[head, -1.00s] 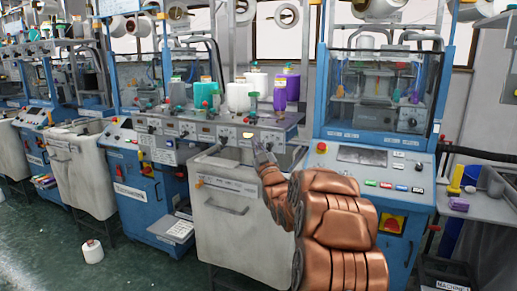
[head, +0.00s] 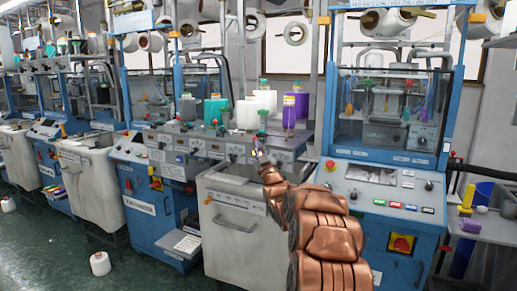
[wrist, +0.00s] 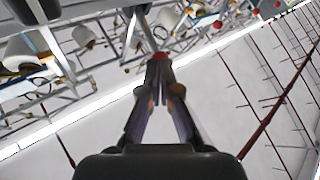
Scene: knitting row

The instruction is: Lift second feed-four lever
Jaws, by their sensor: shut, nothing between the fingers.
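The grey feed panel (head: 200,146) runs along the front of the middle machine, with several dials, small knobs and labels on its face. I cannot tell which small part is the second feed-four lever. My gripper (head: 258,146) is raised in front of the panel's right part, and its fingers hide a little of the panel. In the wrist view my gripper (wrist: 159,62) points upward with its fingertips together and empty.
Yarn bottles and cones stand on the panel's top, among them a purple one (head: 289,112) and a white one (head: 246,114). A pale bin (head: 233,232) stands below the panel. A blue machine with a glass case (head: 388,100) is at the right. The floor at left is mostly clear.

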